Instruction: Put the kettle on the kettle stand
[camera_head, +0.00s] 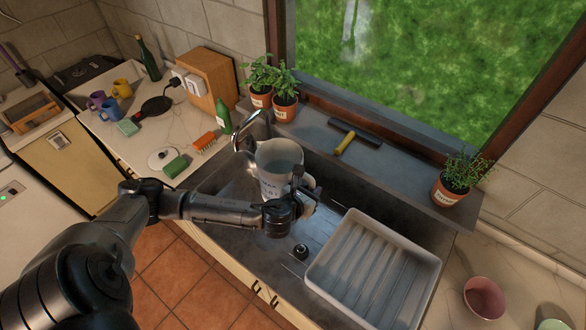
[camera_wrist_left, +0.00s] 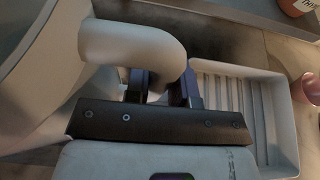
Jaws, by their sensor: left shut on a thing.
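The kettle (camera_head: 279,165) is a pale, open-topped jug with dark markings, in the sink area beside the tap. My left gripper (camera_head: 303,188) is shut on its handle. The left wrist view shows the handle (camera_wrist_left: 130,40) curving down between the two fingers (camera_wrist_left: 163,90), with the kettle body (camera_wrist_left: 40,90) at the left. Whether the kettle touches the sink floor I cannot tell. A flat white round disc (camera_head: 158,156), which looks like the kettle stand, lies on the left counter with nothing on it. My right gripper is not in view.
The tap (camera_head: 248,128) stands close left of the kettle. A green sponge (camera_head: 175,166) and an orange brush (camera_head: 204,142) lie near the disc, with a green bottle (camera_head: 223,115) behind. A white drying tray (camera_head: 375,270) fills the sink's right. Potted plants line the sill.

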